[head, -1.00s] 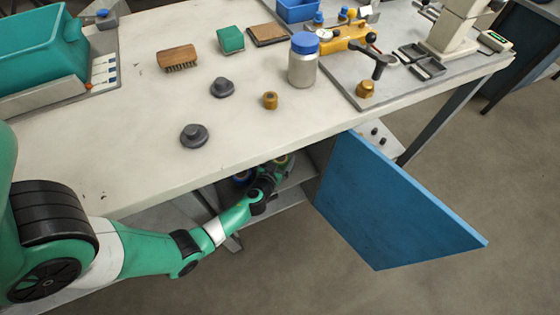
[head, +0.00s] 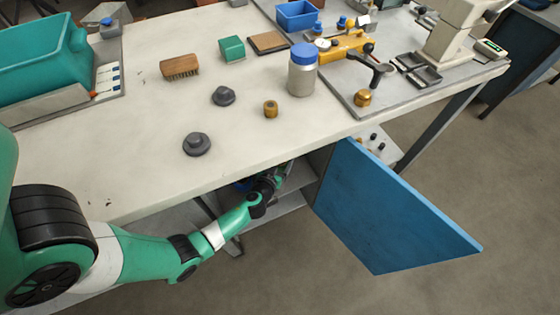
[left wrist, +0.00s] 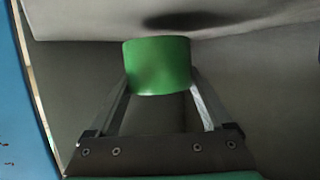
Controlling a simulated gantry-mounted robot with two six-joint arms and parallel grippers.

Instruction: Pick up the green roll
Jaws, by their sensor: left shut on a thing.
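The green roll (left wrist: 158,66) is held between the fingertips of my left gripper (left wrist: 160,85) in the left wrist view. The roll is upright and its curved side faces the camera. In the head view my left arm reaches from the left into the open compartment under the bench, and my left gripper (head: 272,180) is partly hidden there by the bench edge. The roll is not clear in the head view. My right gripper is in neither view.
The blue cabinet door (head: 385,210) stands open to the right of my left arm. The bench top (head: 130,130) overhangs the compartment and carries a brush (head: 180,67), a jar (head: 302,72) and grey knobbed pieces (head: 197,144). Open floor lies in front.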

